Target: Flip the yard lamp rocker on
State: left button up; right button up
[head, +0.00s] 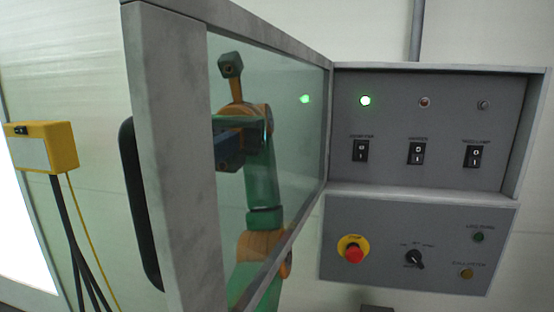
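The yard lamp rocker (473,156) is the rightmost of three black rockers on the upper grey panel. Its small label is blurred, and I cannot tell which way it is tipped. The indicator (482,104) above it is dark. A green and orange arm (262,170) shows in the glass of the open cabinet door (167,150); I cannot tell whether it is behind the glass or reflected. No gripper fingers can be made out, and no gripper is at the rockers.
The left rocker (360,150) has a lit green lamp (365,100) above it; the middle rocker (416,153) has a dull reddish one. A lower panel holds a red emergency button (352,250) and a selector (413,259). A yellow box (42,147) stands left. Space before the panel looks clear.

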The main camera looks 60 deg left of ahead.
aim_at(473, 158)
jog(key=k+j, duration=0.8)
jog(key=j, duration=0.1)
